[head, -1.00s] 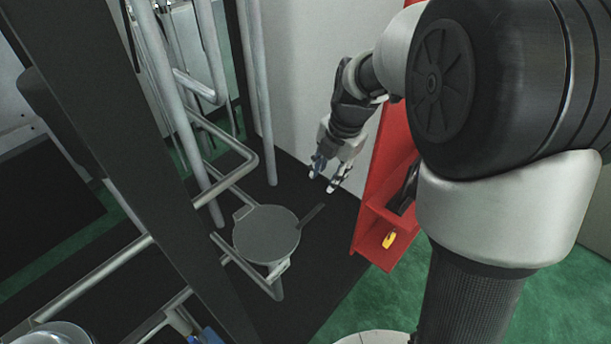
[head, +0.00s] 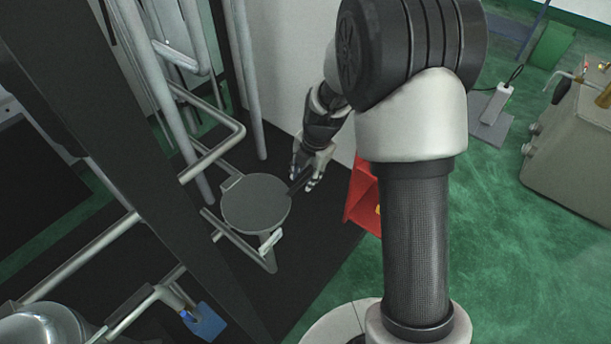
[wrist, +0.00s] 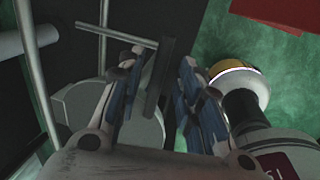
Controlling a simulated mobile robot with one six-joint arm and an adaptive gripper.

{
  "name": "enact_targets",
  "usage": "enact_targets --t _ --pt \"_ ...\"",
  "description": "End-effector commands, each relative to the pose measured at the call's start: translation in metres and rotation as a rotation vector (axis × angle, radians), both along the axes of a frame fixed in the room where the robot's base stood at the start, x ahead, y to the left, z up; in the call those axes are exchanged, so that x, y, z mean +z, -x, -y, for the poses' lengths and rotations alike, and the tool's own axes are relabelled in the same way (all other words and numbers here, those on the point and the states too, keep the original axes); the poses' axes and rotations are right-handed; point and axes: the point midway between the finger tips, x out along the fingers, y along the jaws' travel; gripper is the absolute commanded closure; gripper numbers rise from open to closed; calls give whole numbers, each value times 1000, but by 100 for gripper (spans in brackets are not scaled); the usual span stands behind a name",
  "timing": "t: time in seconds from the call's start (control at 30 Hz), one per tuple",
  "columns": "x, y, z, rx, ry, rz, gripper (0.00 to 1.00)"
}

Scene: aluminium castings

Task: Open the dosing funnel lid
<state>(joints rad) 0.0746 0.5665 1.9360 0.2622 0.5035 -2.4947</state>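The dosing funnel lid (head: 255,203) is a round, flat grey disc, closed over its tubular frame at the lower left of my gripper. It also shows in the wrist view (wrist: 140,128), partly hidden by a finger. A dark bar handle (head: 299,183) sticks out from its right edge. My gripper (head: 306,179) is at this handle. In the wrist view my gripper (wrist: 162,75) is open, with the handle (wrist: 157,80) between its fingers, nearer the left finger. I cannot tell whether a finger touches it.
Metal tubes (head: 215,150) rise and bend beside the lid. A white wall (head: 285,70) stands behind my gripper. A red holder (head: 361,198) is to the right, partly behind my arm. A grey machine (head: 575,150) stands at the far right.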

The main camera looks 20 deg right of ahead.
Motion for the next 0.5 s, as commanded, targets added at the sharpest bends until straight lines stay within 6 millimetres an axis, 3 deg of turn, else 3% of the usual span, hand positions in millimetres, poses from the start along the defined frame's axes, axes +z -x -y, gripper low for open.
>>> enact_targets --t 0.33,0.5 --pt "-3 -1 0 0 0 1 68" --pt "-3 -1 0 0 0 1 79"
